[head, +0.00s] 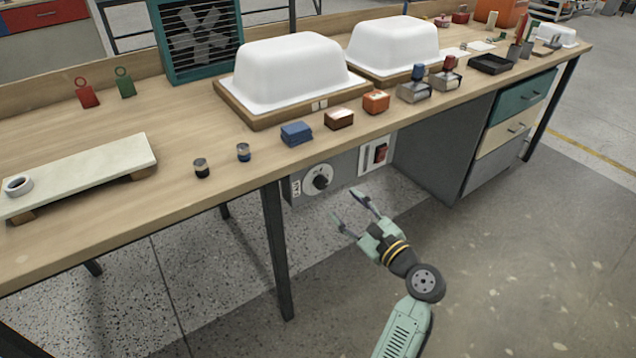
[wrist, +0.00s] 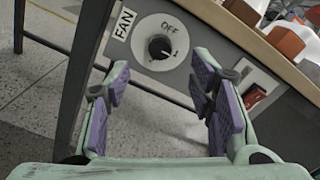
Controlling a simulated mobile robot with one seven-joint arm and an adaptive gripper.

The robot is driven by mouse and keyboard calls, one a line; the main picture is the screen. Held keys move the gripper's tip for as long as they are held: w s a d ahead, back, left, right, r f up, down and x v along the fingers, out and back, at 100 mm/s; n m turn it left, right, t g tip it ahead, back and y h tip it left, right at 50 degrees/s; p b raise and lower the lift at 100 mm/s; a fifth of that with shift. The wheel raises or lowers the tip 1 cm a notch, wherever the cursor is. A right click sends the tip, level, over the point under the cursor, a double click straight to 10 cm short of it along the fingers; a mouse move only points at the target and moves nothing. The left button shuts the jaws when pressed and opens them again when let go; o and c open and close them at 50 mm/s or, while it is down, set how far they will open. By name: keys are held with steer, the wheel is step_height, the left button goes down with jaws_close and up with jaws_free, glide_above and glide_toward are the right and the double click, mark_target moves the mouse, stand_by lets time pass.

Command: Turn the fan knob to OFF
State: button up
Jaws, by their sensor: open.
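The fan knob (head: 321,182) is a black knob on a round white dial, set in a grey panel under the table's front edge. In the wrist view the knob (wrist: 159,47) sits ahead, between my fingers and beyond their tips. The word OFF is printed on the upper part of the dial (wrist: 175,28), and a FAN label (wrist: 124,24) is at its left. The knob's exact pointing direction is hard to tell. My gripper (head: 348,208) is open and empty, in front of the panel and apart from the knob; its purple finger pads show in the wrist view (wrist: 160,88).
A red rocker switch (head: 380,153) on a white plate is right of the dial. A dark table leg (head: 276,250) stands just left of the panel. The wooden tabletop (head: 215,215) overhangs above, with small blocks near its edge. Floor space in front is clear.

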mark_target(324, 185)
steer(key=shift+m, duration=0.3)
steer(key=x, duration=0.3)
steer(key=p+x, duration=0.1)
steer(key=x, duration=0.6)
steer(key=shift+d+f+p, duration=0.2)
steer(key=shift+f+p, duration=0.1)
steer(key=shift+c, duration=0.4)
steer(key=c, duration=1.1)
